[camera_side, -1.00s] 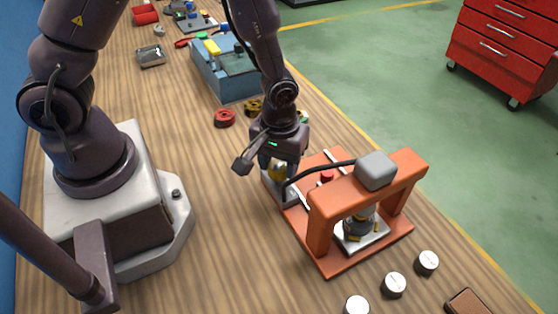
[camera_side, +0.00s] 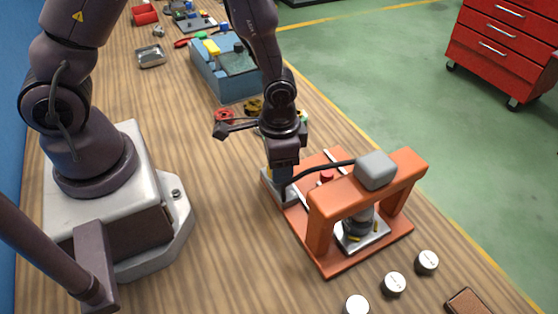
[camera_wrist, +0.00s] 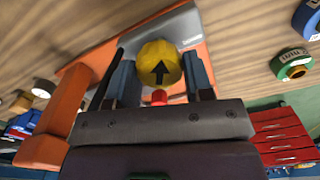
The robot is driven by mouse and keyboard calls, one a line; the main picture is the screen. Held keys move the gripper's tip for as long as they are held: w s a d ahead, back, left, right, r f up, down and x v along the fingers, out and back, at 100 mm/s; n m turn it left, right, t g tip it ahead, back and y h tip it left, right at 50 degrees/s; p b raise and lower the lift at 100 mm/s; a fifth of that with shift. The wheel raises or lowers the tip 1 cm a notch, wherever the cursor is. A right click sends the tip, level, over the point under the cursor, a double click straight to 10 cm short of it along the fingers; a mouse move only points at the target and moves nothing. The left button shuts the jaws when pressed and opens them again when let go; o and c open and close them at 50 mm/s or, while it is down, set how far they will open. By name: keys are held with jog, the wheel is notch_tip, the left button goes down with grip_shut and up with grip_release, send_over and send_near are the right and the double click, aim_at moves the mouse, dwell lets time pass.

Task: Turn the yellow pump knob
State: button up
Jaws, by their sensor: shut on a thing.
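The yellow pump knob (camera_wrist: 159,63) shows in the wrist view with a black arrow on its face, pointing up in that picture. My gripper (camera_wrist: 160,72) has one finger on each side of the knob and is shut on it. In the side view my gripper (camera_side: 281,178) points down at the left end of the orange press fixture (camera_side: 330,262). There the knob is almost wholly hidden behind the fingers. It sits on a grey pump block (camera_side: 277,190) at the fixture's edge.
A grey motor block (camera_side: 376,170) tops the orange bridge, with a black hose running toward the pump. A red button (camera_side: 327,177) stands behind it. White round caps (camera_side: 394,284) lie at front right. A blue vise-like box (camera_side: 226,78) stands farther back. Bare wood lies left of the fixture.

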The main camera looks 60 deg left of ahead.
jog(key=m, duration=0.6)
jog(key=shift+m, duration=0.3)
jog(key=m, duration=0.5)
dwell(0.4)
jog(key=o, duration=0.9)
notch_tip(320, 180, up, 13)
